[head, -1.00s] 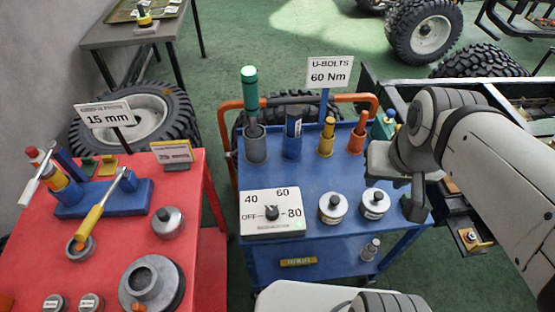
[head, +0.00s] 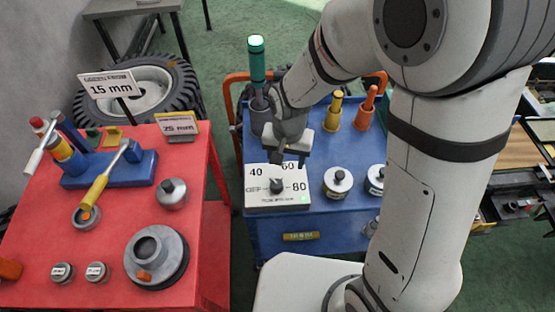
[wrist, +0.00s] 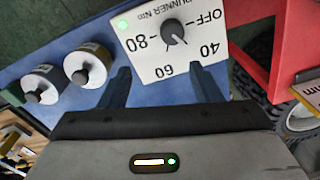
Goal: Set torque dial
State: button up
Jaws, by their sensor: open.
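The torque dial is a dark knob (head: 277,185) on a white panel (head: 262,201) marked OFF, 40, 60 and 80, at the front left of the blue cart. In the wrist view the knob (wrist: 174,32) and panel (wrist: 151,72) appear upside down. The knob's narrow end there seems to point toward the 40 side, but it is small. A green light (wrist: 124,24) shows in the panel's corner by the 80. My gripper (head: 288,158) is open and empty, above the panel's back edge near the 60. In the wrist view its fingers (wrist: 162,75) are apart, clear of the knob.
Two round silver pieces with dark knobs (head: 338,183) stand right of the panel. A green-topped tool (head: 256,60), a yellow one (head: 334,110) and an orange one (head: 366,107) stand behind. A red table (head: 130,200) with tools and sockets is to the left.

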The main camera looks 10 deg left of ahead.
aim_at(276, 184)
jog(key=a+f, duration=0.2)
jog(key=shift+s+a+f, duration=0.1)
jog(key=shift+s+f, duration=0.25)
jog(key=shift+a+f, duration=0.1)
jog(key=shift+f, duration=0.25)
jog(key=shift+f+p, duration=0.45)
jog(key=shift+f, duration=3.25)
jog(key=shift+c, duration=0.5)
